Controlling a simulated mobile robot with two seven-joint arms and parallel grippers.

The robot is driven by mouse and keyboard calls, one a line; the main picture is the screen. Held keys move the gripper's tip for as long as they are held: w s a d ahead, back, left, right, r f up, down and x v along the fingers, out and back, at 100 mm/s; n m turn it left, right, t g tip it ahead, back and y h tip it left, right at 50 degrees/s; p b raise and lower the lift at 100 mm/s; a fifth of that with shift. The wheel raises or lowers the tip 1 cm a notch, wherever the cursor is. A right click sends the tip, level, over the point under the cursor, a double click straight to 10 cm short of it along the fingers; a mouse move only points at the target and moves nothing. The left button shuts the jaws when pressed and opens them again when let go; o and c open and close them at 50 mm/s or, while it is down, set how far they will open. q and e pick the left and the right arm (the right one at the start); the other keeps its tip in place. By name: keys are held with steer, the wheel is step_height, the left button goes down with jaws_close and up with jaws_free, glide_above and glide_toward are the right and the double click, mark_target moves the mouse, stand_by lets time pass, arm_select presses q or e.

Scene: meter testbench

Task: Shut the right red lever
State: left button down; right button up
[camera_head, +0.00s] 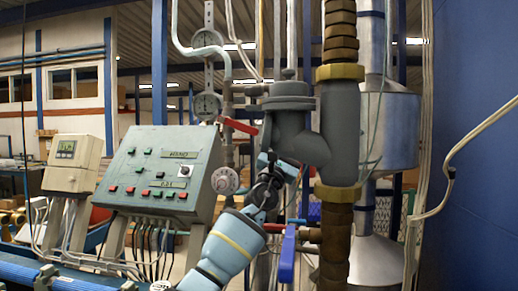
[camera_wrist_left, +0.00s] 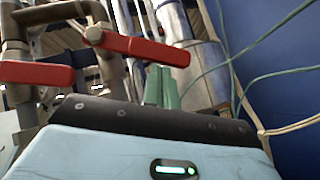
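Two red levers show in the left wrist view. The right red lever (camera_wrist_left: 147,48) slants from its pivot down to the right, and the left red lever (camera_wrist_left: 37,73) lies nearly level at the left edge. In the head view one red lever (camera_head: 239,126) tilts beside the grey valve body, and a red piece (camera_head: 274,227) shows lower down, partly behind my arm. My left gripper (camera_head: 282,166) is in front of the pipes; its green fingers (camera_wrist_left: 160,70) are together with nothing seen between them, just below the right lever. Contact cannot be told. My right gripper is out of view.
A blue lever (camera_head: 287,253) hangs below my left wrist. A thick brown and grey pipe (camera_head: 339,130) stands close on the right. A control box (camera_head: 160,170) with buttons and a small meter (camera_head: 72,163) stand at left. Thin cables (camera_wrist_left: 235,60) cross at right.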

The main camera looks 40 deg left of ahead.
arm_select(q)
steer(key=shift+w+d+r+n+y, duration=0.15)
steer(key=shift+r+n+y, duration=0.1)
steer(key=shift+n+y, duration=0.35)
steer(key=shift+s+d+r+n+y, duration=0.1)
steer(key=shift+r+n+y, duration=0.15)
steer(key=shift+n+y, duration=0.35)
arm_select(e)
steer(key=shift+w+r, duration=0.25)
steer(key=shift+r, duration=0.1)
arm_select(q)
steer(key=shift+w, duration=0.1)
steer(key=shift+p, duration=0.3)
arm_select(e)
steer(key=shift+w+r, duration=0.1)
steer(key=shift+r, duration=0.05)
arm_select(q)
steer(key=p+v, duration=0.2)
steer(key=v, duration=0.6)
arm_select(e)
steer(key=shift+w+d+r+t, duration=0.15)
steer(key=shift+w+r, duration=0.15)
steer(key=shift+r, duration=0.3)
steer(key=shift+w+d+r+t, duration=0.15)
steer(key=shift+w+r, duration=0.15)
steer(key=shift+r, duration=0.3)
